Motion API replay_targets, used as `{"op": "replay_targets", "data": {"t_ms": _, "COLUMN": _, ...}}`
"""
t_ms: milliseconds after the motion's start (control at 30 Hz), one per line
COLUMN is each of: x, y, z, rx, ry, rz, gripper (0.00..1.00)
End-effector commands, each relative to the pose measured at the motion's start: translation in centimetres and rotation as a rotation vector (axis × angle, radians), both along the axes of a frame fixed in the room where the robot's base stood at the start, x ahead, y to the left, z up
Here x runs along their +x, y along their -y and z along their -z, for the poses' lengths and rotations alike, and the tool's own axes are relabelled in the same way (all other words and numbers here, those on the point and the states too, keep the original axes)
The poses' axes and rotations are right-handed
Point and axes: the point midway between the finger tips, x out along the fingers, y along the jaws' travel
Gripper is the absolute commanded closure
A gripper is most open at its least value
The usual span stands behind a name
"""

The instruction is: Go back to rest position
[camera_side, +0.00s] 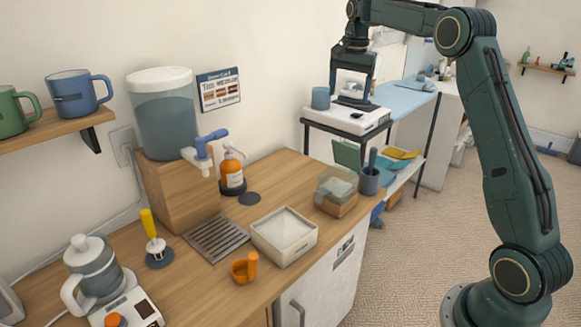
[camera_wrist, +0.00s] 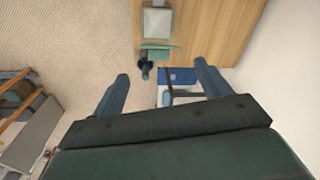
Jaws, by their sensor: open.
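My gripper (camera_side: 352,92) is raised at the upper middle of the side view, over the small white shelf stand beyond the counter's far end. Its fingers point down and look empty. In the wrist view my gripper (camera_wrist: 163,82) shows its two fingers spread wide apart, with nothing held between them. A blue-grey cup (camera_side: 320,98) stands on the stand's top, just left of the gripper; I cannot tell the exact gap between them. My green arm reaches in from the right and bends high above the floor.
The white stand top (camera_side: 375,122) lies below my gripper. The wooden counter (camera_side: 285,172) holds a water dispenser (camera_side: 165,110), an orange bottle (camera_side: 232,170), a white tray (camera_side: 284,236), a clear-topped box (camera_side: 337,190) and a dark utensil cup (camera_side: 369,181). The carpeted floor (camera_side: 420,240) is open.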

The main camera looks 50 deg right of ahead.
Motion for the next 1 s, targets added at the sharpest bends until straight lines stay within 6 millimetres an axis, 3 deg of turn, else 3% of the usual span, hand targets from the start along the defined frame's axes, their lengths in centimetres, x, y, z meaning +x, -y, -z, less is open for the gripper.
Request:
{"op": "replay_targets", "data": {"t_ms": 200, "x": -2.3, "y": -4.7, "z": -3.1, "rx": -0.032, "ry": 0.039, "rz": -0.155, "gripper": 0.24}}
{"op": "replay_targets", "data": {"t_ms": 500, "x": -6.6, "y": -10.5, "z": -5.7, "rx": -0.078, "ry": 0.091, "rz": -0.363, "gripper": 0.24}}
{"op": "replay_targets", "data": {"t_ms": 1000, "x": -16.0, "y": -18.6, "z": -6.4, "rx": -0.163, "ry": 0.178, "rz": -0.708, "gripper": 0.24}}
